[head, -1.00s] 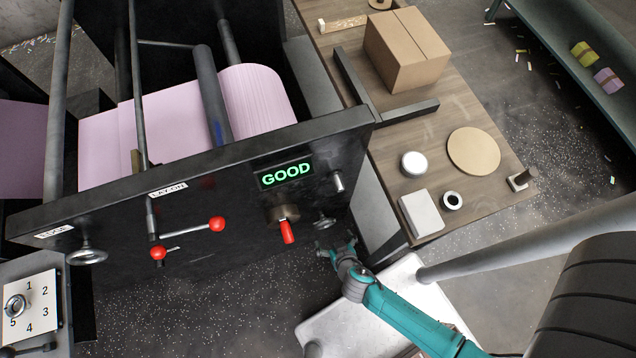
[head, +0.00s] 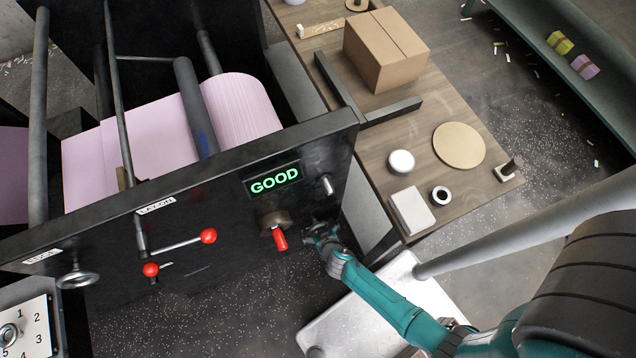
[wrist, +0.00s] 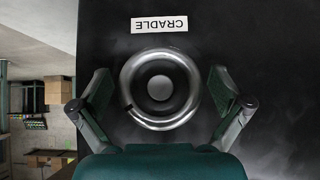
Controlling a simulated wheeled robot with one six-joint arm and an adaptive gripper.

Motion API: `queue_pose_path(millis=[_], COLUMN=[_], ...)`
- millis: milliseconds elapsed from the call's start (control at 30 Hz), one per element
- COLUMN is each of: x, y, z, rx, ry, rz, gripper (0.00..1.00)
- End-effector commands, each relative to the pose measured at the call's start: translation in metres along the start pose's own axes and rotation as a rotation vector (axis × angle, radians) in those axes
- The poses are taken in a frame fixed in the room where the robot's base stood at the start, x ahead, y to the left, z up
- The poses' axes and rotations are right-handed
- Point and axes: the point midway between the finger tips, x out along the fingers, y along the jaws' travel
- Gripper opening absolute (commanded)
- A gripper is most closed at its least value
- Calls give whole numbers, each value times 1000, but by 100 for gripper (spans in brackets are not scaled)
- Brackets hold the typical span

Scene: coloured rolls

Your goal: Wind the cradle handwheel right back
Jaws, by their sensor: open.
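The cradle handwheel is a shiny metal ring with a round hub (wrist: 160,88), on the black machine panel (wrist: 262,60) below a label reading CRADLE (wrist: 159,24), upside down in the wrist view. My gripper (wrist: 160,84) is open, one finger on each side of the wheel, with a gap showing between each finger and the rim. In the head view my gripper (head: 320,236) is at the panel's right end and largely covers the handwheel.
A lit GOOD display (head: 274,180) and a red-handled lever (head: 280,240) sit left of my gripper. Another handwheel (head: 77,277) and red-knobbed levers (head: 208,236) are farther left. A wooden table (head: 400,140) with a cardboard box (head: 386,50) stands to the right.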

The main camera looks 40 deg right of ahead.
Motion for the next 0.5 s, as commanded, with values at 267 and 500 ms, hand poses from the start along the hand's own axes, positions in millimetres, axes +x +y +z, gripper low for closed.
queue_pose_path(millis=[267, 500], x=[0, 0], y=[0, 0], z=[0, 0], rx=[0, -1], ry=[0, 0], rz=[0, 1], gripper=[65, 46])
